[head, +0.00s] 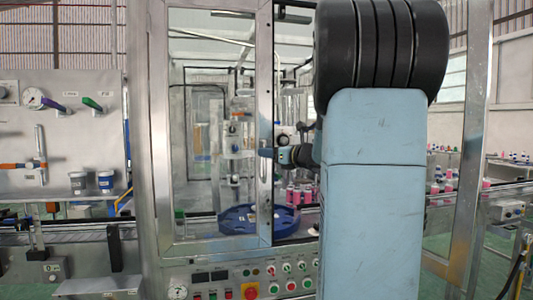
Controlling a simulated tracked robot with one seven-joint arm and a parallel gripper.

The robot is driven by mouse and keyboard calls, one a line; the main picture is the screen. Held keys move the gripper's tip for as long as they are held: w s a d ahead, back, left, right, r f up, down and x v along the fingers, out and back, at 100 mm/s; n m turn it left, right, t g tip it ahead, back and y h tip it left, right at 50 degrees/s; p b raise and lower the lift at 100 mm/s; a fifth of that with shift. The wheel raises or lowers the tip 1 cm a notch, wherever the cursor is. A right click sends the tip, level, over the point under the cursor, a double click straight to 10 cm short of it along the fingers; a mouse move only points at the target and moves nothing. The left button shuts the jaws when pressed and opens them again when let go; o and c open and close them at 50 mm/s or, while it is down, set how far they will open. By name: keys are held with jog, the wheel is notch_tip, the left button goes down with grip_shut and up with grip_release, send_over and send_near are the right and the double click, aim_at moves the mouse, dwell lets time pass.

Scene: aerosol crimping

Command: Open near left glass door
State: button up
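The near left glass door (158,130) is a tall pane in a metal frame, left of my arm. Through it I see the machine inside. A slim upright handle (263,180) sits on the door's right stile. The door looks in line with the machine front; I cannot tell whether it stands slightly ajar. My gripper (267,153) reaches left from behind my arm, its tip at the stile near the handle's upper part. The fingers are too small to tell whether they are open or touch the handle. My arm hides the area to the right.
A control panel (236,280) with buttons and a red knob lies below the door. A blue round part (235,220) sits inside. A gauge panel (85,135) stands left. Pink bottles (440,187) line the conveyor at right, beside a metal post (470,150).

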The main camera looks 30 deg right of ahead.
jog(key=shift+x, duration=1.05)
jog(key=shift+c, duration=0.3)
grip_shut()
